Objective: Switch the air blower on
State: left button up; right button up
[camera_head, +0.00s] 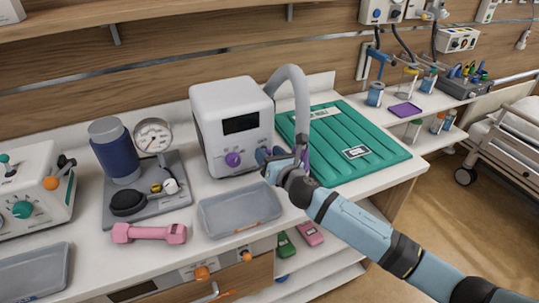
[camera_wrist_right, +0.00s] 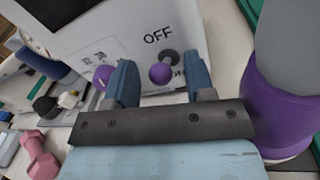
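The air blower (camera_head: 232,105) is a white box with a dark screen, a purple knob (camera_head: 233,159) and a grey hose (camera_head: 300,95) rising from its side. My right gripper (camera_head: 270,158) is at the blower's lower front right, hiding that corner in the head view. In the right wrist view the gripper (camera_wrist_right: 161,75) is open. A toggle switch with a purple ball tip (camera_wrist_right: 160,73) appears between its fingers, with "OFF" printed above and "ON" partly visible below. My left gripper is not in view.
The hose's purple end (camera_wrist_right: 285,105) is close to the right of my gripper. A grey tray (camera_head: 240,209) lies in front of the blower, with a pink dumbbell (camera_head: 149,233) to its left. A green mat (camera_head: 350,140) lies to the right.

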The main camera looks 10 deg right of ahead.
jog(key=shift+s, duration=0.1)
jog(key=v, duration=1.3)
jog(key=shift+s+d, duration=0.15)
jog(key=shift+s, duration=0.15)
jog(key=shift+r, duration=0.15)
